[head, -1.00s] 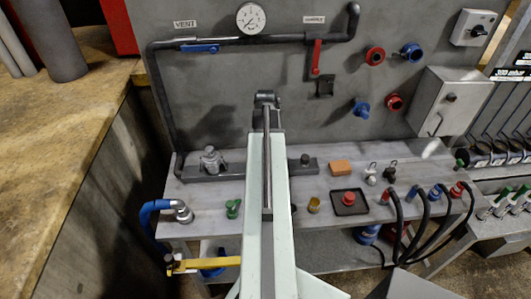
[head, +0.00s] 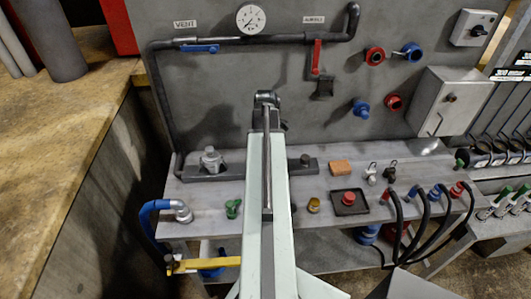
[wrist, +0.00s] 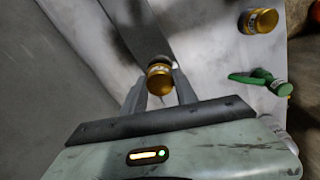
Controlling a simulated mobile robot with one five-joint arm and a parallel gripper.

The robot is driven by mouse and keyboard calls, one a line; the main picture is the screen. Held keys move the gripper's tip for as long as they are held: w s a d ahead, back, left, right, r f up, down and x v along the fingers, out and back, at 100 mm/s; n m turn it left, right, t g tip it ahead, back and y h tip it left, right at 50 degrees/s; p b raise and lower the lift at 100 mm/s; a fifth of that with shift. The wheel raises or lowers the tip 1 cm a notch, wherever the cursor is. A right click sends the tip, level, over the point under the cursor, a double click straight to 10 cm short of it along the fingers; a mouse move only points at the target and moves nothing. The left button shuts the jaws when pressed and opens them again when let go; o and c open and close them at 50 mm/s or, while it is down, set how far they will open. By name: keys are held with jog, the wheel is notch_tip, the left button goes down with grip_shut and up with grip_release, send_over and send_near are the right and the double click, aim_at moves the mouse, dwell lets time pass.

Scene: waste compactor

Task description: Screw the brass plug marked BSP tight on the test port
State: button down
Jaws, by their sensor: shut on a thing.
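My gripper (wrist: 160,92) is shut on a brass plug (wrist: 159,76) in the wrist view. The plug sits between the fingertips with its round gold end towards the camera; no marking on it is readable. A grey bar (wrist: 187,40) lies beyond the plug; whether they touch cannot be told. In the head view my arm hides the gripper, the held plug and the middle of the bar (head: 232,171) on the bench. The test port cannot be made out. A second brass plug (wrist: 258,21) with a pale label stands on the bench; it also shows in the head view (head: 314,205).
A green-handled part (wrist: 262,80) lies near the second plug. The bench (head: 330,183) also holds an orange block (head: 340,167) and a black tray (head: 336,208) with a red part. A blue hose (head: 152,208) is at left. Pipework and a gauge (head: 251,18) are on the wall behind.

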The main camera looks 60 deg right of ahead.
jog(key=shift+n, duration=0.4)
jog(key=shift+f+b, duration=1.05)
dwell(2.0)
jog(key=c, duration=1.9)
grip_release()
jog(key=shift+c, duration=0.2)
grip_shut()
jog(key=m, duration=0.5)
jog(key=shift+m, duration=0.3)
